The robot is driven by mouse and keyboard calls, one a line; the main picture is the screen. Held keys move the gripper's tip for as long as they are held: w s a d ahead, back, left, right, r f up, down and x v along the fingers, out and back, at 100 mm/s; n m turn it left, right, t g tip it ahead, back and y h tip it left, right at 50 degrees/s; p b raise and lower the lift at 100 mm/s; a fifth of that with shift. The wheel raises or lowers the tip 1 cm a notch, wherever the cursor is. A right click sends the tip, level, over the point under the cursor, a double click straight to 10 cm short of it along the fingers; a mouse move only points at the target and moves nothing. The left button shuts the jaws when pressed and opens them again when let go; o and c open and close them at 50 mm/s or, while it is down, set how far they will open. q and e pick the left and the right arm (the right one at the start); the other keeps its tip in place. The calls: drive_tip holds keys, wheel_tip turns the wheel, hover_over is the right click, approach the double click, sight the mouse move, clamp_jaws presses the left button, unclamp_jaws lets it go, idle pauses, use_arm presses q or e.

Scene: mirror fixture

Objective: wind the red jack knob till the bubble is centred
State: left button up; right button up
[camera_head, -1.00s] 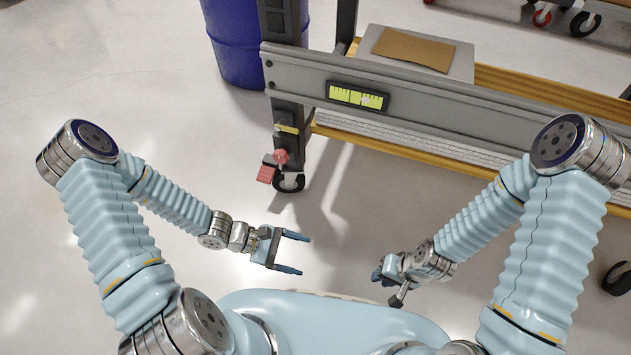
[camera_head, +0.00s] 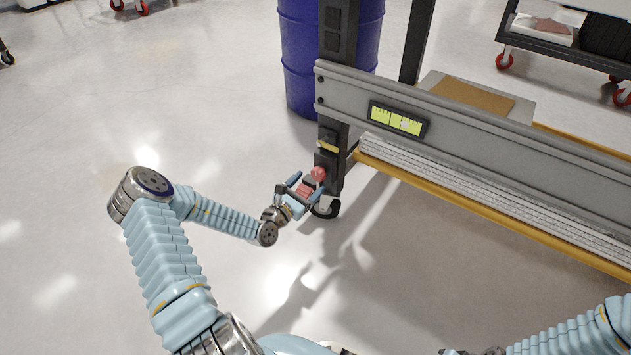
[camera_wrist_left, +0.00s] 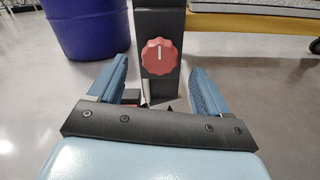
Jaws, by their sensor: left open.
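The red jack knob (camera_head: 318,173) is on the lower part of the frame's dark leg. In the left wrist view the knob (camera_wrist_left: 160,57) faces me with a pale mark upright on it. My left gripper (camera_head: 308,186) is open just in front of the knob. Its two blue fingers (camera_wrist_left: 160,70) stand left and right of the knob, apart from it. The yellow-green level (camera_head: 397,119) is on the grey beam. Its pale bubble (camera_head: 404,124) seems to sit right of the middle mark.
A blue drum (camera_head: 300,75) stands behind the leg. A black caster (camera_head: 326,208) is under it. A grey beam (camera_head: 470,130) runs right, above a yellow-edged lower shelf (camera_head: 480,205). A dark cart (camera_head: 560,45) stands at back right. The floor at left is clear.

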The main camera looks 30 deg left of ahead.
sight(316, 176)
use_arm(q)
drive_tip(key=shift+w+d, duration=0.15)
drive_tip(key=shift+w, duration=1.9)
